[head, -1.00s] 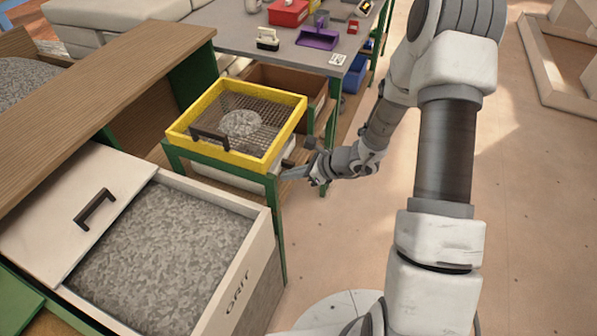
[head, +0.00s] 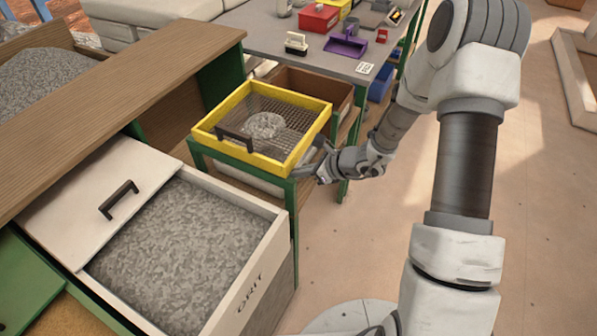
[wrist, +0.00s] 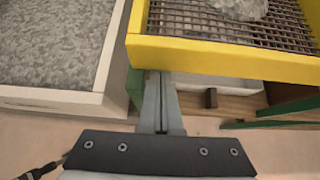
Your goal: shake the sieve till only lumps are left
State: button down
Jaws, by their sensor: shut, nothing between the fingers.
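The yellow-framed sieve (head: 208,131) rests on a green stand, with a dark handle (head: 235,142) on its near left side. A grey heap of grit (head: 264,126) lies on its wire mesh; it also shows at the top of the wrist view (wrist: 240,8). My gripper (head: 312,163) is beside the sieve's right near corner, outside the frame. In the wrist view my gripper's fingers (wrist: 160,78) are together and empty, close to the sieve's yellow wall (wrist: 215,58). I cannot tell whether they touch it. A pale tray (head: 245,177) is partly visible under the sieve.
An open grit bin (head: 278,235) with a pushed-back lid (head: 95,195) stands at the near left. A grey workbench (head: 290,60) holds a purple dustpan (head: 346,46), a brush (head: 296,42) and a red box (head: 320,18).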

aim_at(289, 157)
jog(key=shift+m+g+y, duration=0.5)
jog(key=shift+g, duration=0.2)
jog(key=r+p, duration=0.2)
jog(key=p, duration=0.1)
jog(key=r+p, duration=0.4)
jog(key=p, duration=0.1)
jog(key=shift+w+r+p, duration=0.2)
jog(key=shift+w+p, duration=0.1)
jog(key=shift+w+d+r+p, duration=0.2)
jog(key=shift+r+p, duration=0.25)
jog(key=shift+r, duration=0.25)
jog(key=shift+w+d+r+p, duration=0.1)
jog(key=shift+w+r+p, duration=0.1)
jog(key=shift+r+p, duration=0.4)
jog(key=shift+r, duration=0.15)
